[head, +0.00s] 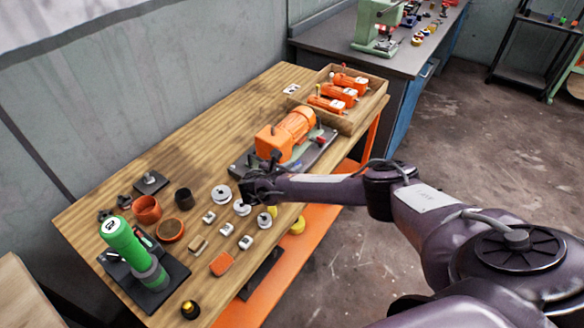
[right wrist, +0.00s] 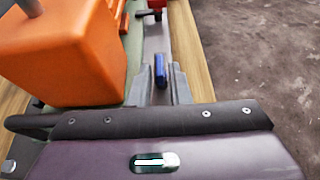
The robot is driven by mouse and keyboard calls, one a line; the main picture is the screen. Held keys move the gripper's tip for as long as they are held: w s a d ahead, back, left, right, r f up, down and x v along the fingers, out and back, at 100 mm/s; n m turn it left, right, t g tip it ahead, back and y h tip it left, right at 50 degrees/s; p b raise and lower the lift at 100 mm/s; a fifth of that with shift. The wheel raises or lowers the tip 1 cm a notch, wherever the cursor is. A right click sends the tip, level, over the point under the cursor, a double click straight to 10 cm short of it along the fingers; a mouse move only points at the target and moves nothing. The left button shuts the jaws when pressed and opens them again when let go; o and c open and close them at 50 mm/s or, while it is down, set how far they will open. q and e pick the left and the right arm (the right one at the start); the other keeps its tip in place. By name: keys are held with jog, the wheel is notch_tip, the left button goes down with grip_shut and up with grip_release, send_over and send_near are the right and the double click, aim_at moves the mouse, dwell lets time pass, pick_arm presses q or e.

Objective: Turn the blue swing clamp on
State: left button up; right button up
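The blue swing clamp (right wrist: 160,70) shows in the right wrist view as a small upright blue handle beside the orange motor block (right wrist: 65,50). My right gripper (right wrist: 163,80) reaches toward it, with its grey fingers apart on either side of the handle. I see no clear contact. In the head view my right gripper (head: 262,186) is at the near side of the orange motor (head: 285,135) on its dark base plate; the blue clamp is hidden there. My left gripper is not in view.
A red part (right wrist: 155,5) stands farther along the plate. A wooden tray (head: 352,122) with orange units is at the table's far end. Several white discs, cups and a green tool (head: 125,245) cover the near half.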

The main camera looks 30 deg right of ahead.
grip_shut()
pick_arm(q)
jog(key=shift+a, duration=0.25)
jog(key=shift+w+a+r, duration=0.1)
